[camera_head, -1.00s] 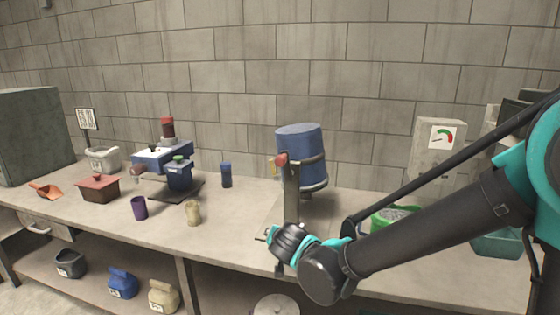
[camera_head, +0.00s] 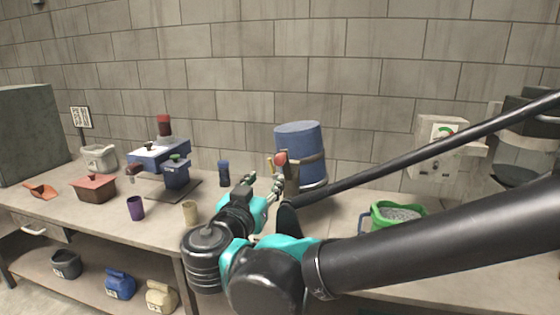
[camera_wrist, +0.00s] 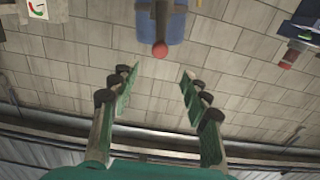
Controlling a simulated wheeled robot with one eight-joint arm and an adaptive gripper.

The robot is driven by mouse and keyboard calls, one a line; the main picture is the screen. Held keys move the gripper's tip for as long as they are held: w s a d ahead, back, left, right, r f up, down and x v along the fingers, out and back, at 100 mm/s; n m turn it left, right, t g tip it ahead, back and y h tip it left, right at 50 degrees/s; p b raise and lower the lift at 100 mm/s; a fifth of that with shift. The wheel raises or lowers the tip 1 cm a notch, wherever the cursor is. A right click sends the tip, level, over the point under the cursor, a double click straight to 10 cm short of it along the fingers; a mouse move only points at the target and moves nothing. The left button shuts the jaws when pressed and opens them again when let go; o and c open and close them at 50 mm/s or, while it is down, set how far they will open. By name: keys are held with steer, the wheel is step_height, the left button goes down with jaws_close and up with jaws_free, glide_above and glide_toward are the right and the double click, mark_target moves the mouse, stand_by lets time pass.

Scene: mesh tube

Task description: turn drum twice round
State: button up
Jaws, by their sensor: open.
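The blue drum (camera_head: 299,150) stands upright in a metal band on its stand at the middle of the bench. A red knob (camera_head: 280,159) sits at the drum's left front side. In the wrist view the drum (camera_wrist: 161,27) is at the top and the red knob (camera_wrist: 160,50) is below it, centred beyond the fingers. My gripper (camera_head: 264,185) is in front of the knob and drum, apart from them. In the wrist view my gripper (camera_wrist: 158,92) has its two fingers wide apart with nothing between them. My arm hides the lower part of the stand.
A green bucket of grey grains (camera_head: 396,216) stands right of the drum. A gauge box (camera_head: 437,148) is behind it. A blue cup (camera_head: 224,173), a beige cup (camera_head: 190,212), a purple cup (camera_head: 136,208) and a blue press (camera_head: 160,160) stand to the left.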

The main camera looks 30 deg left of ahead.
mark_target(278, 163)
steer(key=x, duration=1.4)
steer(key=shift+a+f, duration=0.1)
jaws_close()
